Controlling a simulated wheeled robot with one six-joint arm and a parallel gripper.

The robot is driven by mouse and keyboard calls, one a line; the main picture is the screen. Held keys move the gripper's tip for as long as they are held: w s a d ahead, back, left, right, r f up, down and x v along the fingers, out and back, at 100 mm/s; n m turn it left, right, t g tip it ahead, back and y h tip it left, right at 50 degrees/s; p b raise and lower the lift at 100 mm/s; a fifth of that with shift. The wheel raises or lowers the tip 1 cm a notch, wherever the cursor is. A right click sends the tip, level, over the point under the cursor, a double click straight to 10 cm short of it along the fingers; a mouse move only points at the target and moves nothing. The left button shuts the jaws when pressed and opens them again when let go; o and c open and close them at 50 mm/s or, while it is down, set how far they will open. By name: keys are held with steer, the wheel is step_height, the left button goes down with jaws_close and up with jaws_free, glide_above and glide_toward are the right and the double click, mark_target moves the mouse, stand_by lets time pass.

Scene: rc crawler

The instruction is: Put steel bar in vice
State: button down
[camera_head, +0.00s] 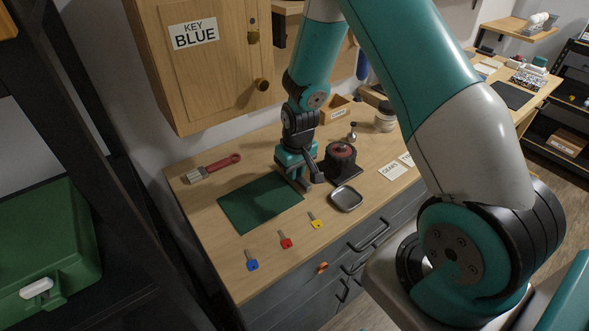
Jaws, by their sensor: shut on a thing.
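My gripper (301,180) is at the back of the workbench, low over the right edge of a green mat. Its jaws are shut on a thin grey piece, apparently the steel bar, which is mostly hidden by the fingers. Just right of my gripper stands a dark device with a round red top (342,152) on a black base. I cannot tell whether this is the vice, and no other vice is clear in this view. Whether the held piece touches the device or the mat cannot be told.
The green mat (250,207) lies on the workbench (222,251). A grey tray (346,198) is right of it. Blue (251,261), red (285,240) and yellow (316,220) keys lie in front. A red-handled brush (213,168) lies at left, below a wooden cabinet (203,78).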

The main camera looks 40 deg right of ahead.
steer(key=shift+f, duration=0.25)
steer(key=shift+f, duration=0.15)
steer(key=c, duration=1.1)
jaws_free()
steer(key=shift+a, duration=0.1)
